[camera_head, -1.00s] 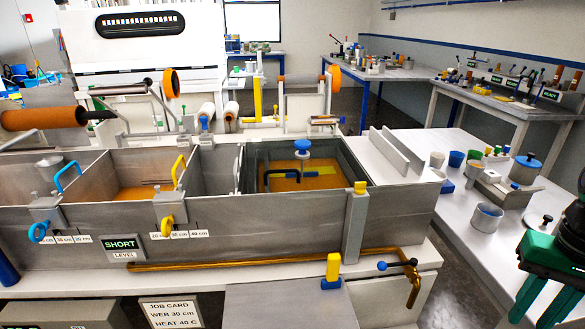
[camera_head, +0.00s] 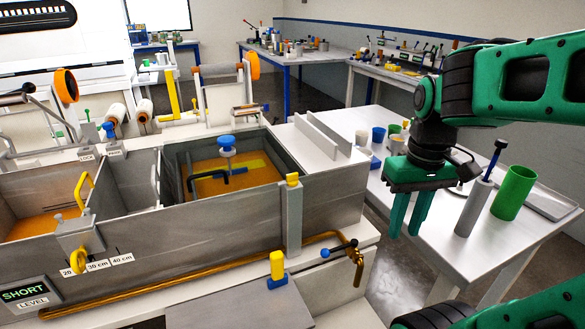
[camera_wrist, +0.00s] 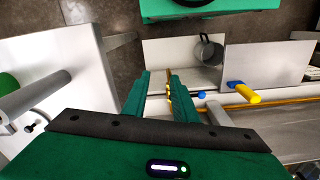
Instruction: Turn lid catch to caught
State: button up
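A yellow handle on a blue base (camera_head: 277,268) sits at the front ledge of the bath, by a grey panel (camera_head: 240,305). It also shows in the wrist view (camera_wrist: 243,92), at the right. It may be the lid catch; no label confirms this. A second yellow piece (camera_head: 292,180) tops the grey post at the bath's right corner. My gripper (camera_head: 404,226) hangs fingers down, right of the bath and apart from both pieces. Its fingers (camera_wrist: 158,74) are parted with nothing between them.
A brass pipe with a blue-knobbed valve (camera_head: 340,249) runs along the bath's front. The white side table (camera_head: 440,236) holds a grey cylinder (camera_head: 474,207) and a green cup (camera_head: 513,193) close to my arm. A metal mug (camera_wrist: 207,50) shows in the wrist view.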

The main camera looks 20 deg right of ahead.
jog(key=w+a+r+n, duration=0.6)
jog(key=w+r+n, duration=0.3)
jog(key=w+n, duration=0.15)
notch_tip(320, 180, up, 7)
jog(key=n, duration=1)
send_over(292, 179)
jog(key=f, duration=1)
jog(key=shift+w+d+f, duration=0.1)
jog(key=shift+w+d, duration=0.05)
jog(key=shift+w, duration=0.15)
jog(key=shift+c, duration=0.5)
